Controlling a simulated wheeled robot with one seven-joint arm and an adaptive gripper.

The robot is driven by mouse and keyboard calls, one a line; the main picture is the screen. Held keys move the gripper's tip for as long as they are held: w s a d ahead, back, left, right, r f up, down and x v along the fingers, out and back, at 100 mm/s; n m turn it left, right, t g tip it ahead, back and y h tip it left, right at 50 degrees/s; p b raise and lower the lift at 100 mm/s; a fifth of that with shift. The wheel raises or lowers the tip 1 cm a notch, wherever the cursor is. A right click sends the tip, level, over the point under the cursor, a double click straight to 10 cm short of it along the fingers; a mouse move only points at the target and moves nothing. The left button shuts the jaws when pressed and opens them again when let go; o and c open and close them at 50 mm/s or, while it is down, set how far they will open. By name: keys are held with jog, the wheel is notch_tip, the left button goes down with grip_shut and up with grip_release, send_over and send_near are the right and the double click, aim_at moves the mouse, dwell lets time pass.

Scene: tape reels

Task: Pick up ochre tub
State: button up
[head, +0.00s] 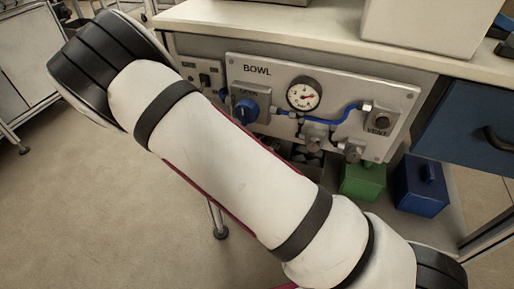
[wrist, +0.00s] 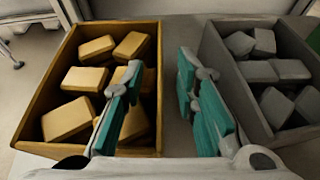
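The ochre tub (wrist: 47,84) is an open box on the left of the wrist view, holding several ochre blocks (wrist: 97,48). My gripper (wrist: 160,66) has teal finger pads set wide apart, with nothing held between them. In the picture the left finger overlaps the right part of the ochre tub and some blocks. The head view shows neither the tub nor the gripper.
A grey tub (wrist: 226,68) with several grey blocks stands close on the right. In the head view my arm crosses a panel marked BOWL (head: 350,85) with a gauge (head: 304,94). A green box (head: 362,182) and a blue box (head: 421,186) sit below.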

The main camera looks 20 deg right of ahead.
jog(key=shift+b+x, duration=0.3)
jog(key=shift+x, duration=0.75)
grip_shut()
jog(key=shift+r, duration=0.15)
jog(key=shift+r+p, duration=0.45)
jog(key=shift+p, duration=0.3)
jog(key=shift+r, duration=0.2)
